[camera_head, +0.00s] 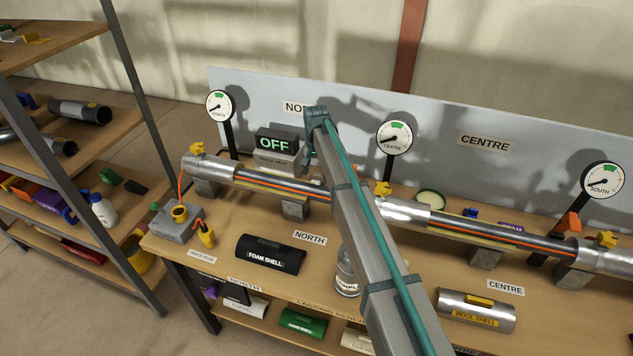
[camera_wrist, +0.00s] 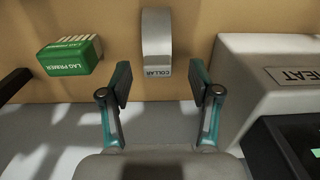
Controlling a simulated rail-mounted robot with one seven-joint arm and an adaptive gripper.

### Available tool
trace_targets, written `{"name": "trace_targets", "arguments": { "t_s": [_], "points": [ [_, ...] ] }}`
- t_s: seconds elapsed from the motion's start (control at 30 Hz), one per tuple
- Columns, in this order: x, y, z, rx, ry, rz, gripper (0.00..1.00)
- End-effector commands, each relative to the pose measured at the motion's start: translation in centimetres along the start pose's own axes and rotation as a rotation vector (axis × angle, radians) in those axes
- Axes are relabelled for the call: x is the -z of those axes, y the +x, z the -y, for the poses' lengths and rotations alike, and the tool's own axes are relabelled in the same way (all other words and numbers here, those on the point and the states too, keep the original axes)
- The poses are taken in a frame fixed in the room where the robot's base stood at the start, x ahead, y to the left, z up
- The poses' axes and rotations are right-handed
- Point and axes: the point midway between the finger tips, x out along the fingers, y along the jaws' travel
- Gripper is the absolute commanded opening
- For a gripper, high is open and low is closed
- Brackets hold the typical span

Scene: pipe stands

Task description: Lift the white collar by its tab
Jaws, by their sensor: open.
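In the wrist view a pale grey-white collar (camera_wrist: 156,30) stands upright on the wooden bench. A small tab marked COLLAR (camera_wrist: 157,72) is at its near lower end. My gripper (camera_wrist: 160,82) is open, with one finger on each side of the tab's line and a gap on both sides. The fingers appear apart from the collar. In the head view my arm reaches to the back of the bench beside the heat box; the collar and my fingertips cannot be made out there.
A heat box (camera_wrist: 265,75) stands close right of my gripper; its display (camera_head: 276,143) reads OFF in the head view. A green lag primer brush (camera_wrist: 68,58) lies left of the collar. Gauges stand along the back panel (camera_head: 350,100).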

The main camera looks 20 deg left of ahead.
Motion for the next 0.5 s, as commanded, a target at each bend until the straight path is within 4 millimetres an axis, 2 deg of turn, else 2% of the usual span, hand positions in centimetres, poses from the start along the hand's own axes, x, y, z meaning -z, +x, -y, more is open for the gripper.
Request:
{"name": "trace_targets", "arguments": {
  "t_s": [0.17, 0.5],
  "points": [
    [0.0, 1.1, -0.2, -0.001, 0.000, 0.002, 0.62],
    [0.0, 5.0, -0.3, -0.001, 0.000, 0.001, 0.62]
  ]
}}
